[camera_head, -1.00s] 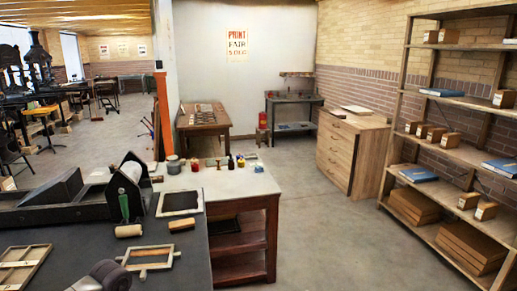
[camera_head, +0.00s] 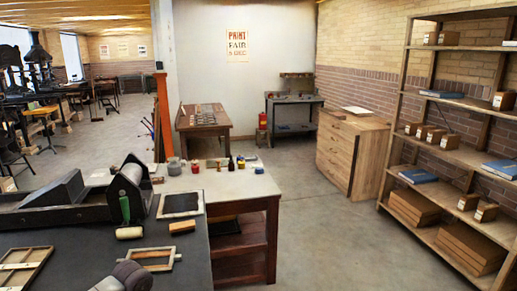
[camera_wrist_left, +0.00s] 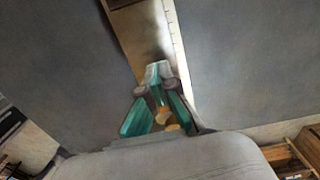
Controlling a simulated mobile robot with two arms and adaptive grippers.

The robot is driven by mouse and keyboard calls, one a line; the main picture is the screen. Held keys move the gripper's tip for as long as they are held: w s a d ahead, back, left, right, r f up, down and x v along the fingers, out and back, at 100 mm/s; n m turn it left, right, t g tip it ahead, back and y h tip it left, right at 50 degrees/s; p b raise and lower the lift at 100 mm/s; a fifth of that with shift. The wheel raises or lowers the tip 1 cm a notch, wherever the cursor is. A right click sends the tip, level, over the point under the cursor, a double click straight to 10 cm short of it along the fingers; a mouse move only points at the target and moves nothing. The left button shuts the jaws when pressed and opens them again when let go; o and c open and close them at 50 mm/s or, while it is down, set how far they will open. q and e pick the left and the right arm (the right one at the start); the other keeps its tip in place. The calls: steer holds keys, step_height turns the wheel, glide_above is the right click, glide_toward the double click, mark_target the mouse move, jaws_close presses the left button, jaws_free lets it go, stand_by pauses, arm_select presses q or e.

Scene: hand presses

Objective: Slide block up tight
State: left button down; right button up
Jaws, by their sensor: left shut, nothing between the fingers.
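My left gripper (camera_wrist_left: 158,72) is shut and empty in the left wrist view. Its fingertips are over the end of a pale wooden strip (camera_wrist_left: 143,30) with a light, marked edge; I cannot tell whether they touch it. In the head view a grey rounded part of my left arm (camera_head: 124,277) is at the bottom edge, just below a small wooden frame (camera_head: 152,251); the fingers cannot be made out there. Which piece is the task's block is unclear. My right gripper is not in view.
A press with a roller (camera_head: 129,190) stands at the bench's left. A dark framed plate (camera_head: 181,204), a pale cylinder (camera_head: 129,233) and a larger wooden frame (camera_head: 24,268) lie on the bench. A table with small jars (camera_head: 232,187) adjoins it. Open floor (camera_head: 350,235) is to the right.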

arm_select(q)
steer(key=shift+w+d, duration=0.2)
steer(key=shift+d, duration=0.5)
steer(key=shift+w+d, duration=0.2)
steer(key=shift+d, duration=0.45)
steer(key=shift+w+d, duration=0.2)
steer(key=shift+d, duration=0.5)
steer(key=c, duration=1.8)
jaws_free()
steer(key=o, duration=0.8)
steer(key=shift+o, duration=0.2)
steer(key=shift+p, duration=0.3)
step_height(320, 180, up, 7)
steer(key=p, duration=0.7)
steer(key=shift+s+f, duration=0.1)
